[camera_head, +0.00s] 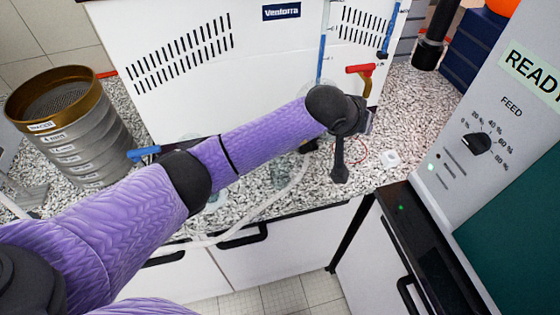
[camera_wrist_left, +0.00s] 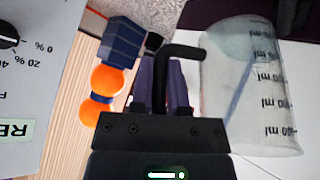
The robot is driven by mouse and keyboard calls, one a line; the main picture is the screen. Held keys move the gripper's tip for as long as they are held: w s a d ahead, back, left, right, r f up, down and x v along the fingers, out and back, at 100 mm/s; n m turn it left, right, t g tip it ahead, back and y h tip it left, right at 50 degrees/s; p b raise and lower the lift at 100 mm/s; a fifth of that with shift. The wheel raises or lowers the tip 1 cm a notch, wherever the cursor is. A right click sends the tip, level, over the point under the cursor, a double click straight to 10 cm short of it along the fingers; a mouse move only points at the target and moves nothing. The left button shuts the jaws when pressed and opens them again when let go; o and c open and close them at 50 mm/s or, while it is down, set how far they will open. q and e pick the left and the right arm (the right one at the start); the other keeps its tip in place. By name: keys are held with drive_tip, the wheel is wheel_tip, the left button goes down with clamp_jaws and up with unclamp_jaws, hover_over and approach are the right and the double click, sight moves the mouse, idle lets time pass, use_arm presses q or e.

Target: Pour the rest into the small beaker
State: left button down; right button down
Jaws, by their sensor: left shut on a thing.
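My left arm reaches across the head view, and its gripper (camera_head: 341,165) is over the back of the counter, partly hidden by the wrist. In the left wrist view the gripper (camera_wrist_left: 162,85) is shut at a black L-shaped bar, which looks like a handle. The bar runs up to a large clear graduated beaker (camera_wrist_left: 272,95) just right of the fingers. The beaker's marks read upside down in this view. I cannot tell how much it holds. Clear glassware (camera_head: 216,201), possibly a small beaker, stands on the counter partly behind my arm. My right gripper is out of view.
A brass-rimmed sieve stack (camera_head: 70,130) stands at the left. A white Ventorra cabinet (camera_head: 270,60) closes the back. A red-handled tap (camera_head: 362,70) and a grey READY panel (camera_head: 480,110) are at the right. A pale hose (camera_head: 265,208) lies along the speckled counter (camera_head: 290,195).

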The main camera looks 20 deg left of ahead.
use_arm(q)
drive_tip(key=a+t+h+b, duration=0.1)
drive_tip(key=s+t+h+b, duration=0.1)
drive_tip(key=shift+s+a+f+n+t+b, duration=0.3)
drive_tip(key=shift+a+f+b, duration=0.05)
drive_tip(key=shift+a+f, duration=0.05)
drive_tip(key=shift+s+a+f+t+h+b, duration=0.2)
drive_tip(key=shift+t+h+b, duration=0.45)
drive_tip(key=shift+b, duration=0.45)
drive_tip(key=shift+s+a+f+t+h+b, duration=0.15)
drive_tip(key=shift+t+h+b, duration=0.45)
drive_tip(key=shift+b, duration=0.85)
drive_tip(key=shift+s+a+b, duration=0.1)
drive_tip(key=shift+b, duration=0.25)
drive_tip(key=shift+a+t+h+b, duration=0.1)
drive_tip(key=shift+t+h+b, duration=0.15)
drive_tip(key=shift+b, duration=0.15)
drive_tip(key=shift+s+a+f+n+t+h+b, duration=0.2)
drive_tip(key=shift+s+a+t+h+b, duration=0.3)
drive_tip(key=shift+b, duration=0.95)
drive_tip(key=shift+s+a+f+n+t+h+b, duration=0.1)
drive_tip(key=shift+s+a+n+t+h+b, duration=0.4)
drive_tip(key=shift+b, duration=0.95)
